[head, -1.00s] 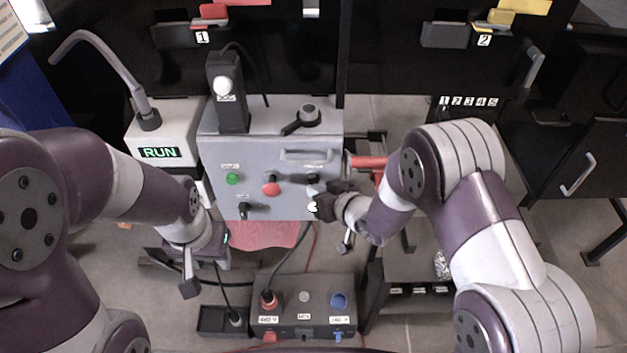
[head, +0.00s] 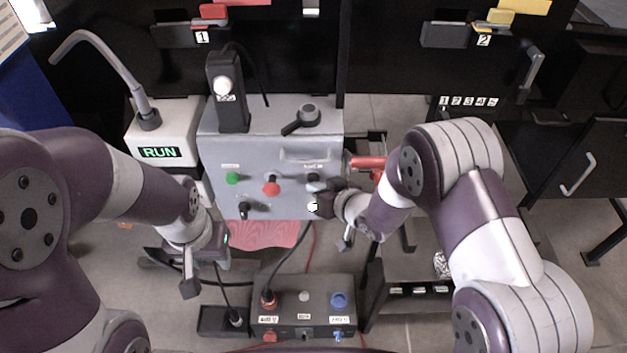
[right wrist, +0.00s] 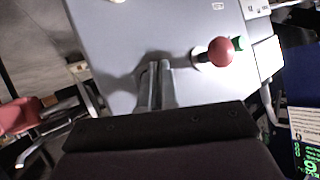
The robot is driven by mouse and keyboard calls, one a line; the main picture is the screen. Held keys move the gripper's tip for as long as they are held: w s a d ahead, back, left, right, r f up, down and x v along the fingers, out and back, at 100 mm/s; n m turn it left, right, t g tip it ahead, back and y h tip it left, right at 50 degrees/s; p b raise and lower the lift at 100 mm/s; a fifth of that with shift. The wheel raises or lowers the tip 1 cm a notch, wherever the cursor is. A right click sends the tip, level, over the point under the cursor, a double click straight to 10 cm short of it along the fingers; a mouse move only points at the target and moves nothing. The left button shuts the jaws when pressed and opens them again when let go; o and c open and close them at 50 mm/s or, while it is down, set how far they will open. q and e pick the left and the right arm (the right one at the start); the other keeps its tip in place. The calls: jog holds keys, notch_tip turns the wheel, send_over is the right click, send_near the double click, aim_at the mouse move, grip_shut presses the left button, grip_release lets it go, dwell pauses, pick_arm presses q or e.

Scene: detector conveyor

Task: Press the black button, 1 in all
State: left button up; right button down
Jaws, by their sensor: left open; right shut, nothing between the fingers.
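The grey control box (head: 215,150) has a front panel with a black button (head: 312,178) at its right, below a small label. My right gripper (head: 314,187) is at the panel just below the black button, its fingers shut with nothing between them. In the right wrist view the closed fingers (right wrist: 156,84) point at the grey panel, and the black button cannot be made out there. Whether the fingertips touch the button I cannot tell. My left gripper (head: 207,268) hangs open and empty left of the box, low in the head view.
A red knob (head: 271,187), a green button (head: 232,178) and a black switch (head: 244,208) share the panel; the red knob also shows in the right wrist view (right wrist: 221,51). A handle (head: 308,154) sits above the black button. A dark plug box (head: 285,318) stands below.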

jog(key=shift+w, duration=0.15)
dwell(0.4)
jog(key=shift+s, duration=0.95)
jog(key=s+p, duration=0.1)
jog(key=s, duration=0.4)
dwell(0.5)
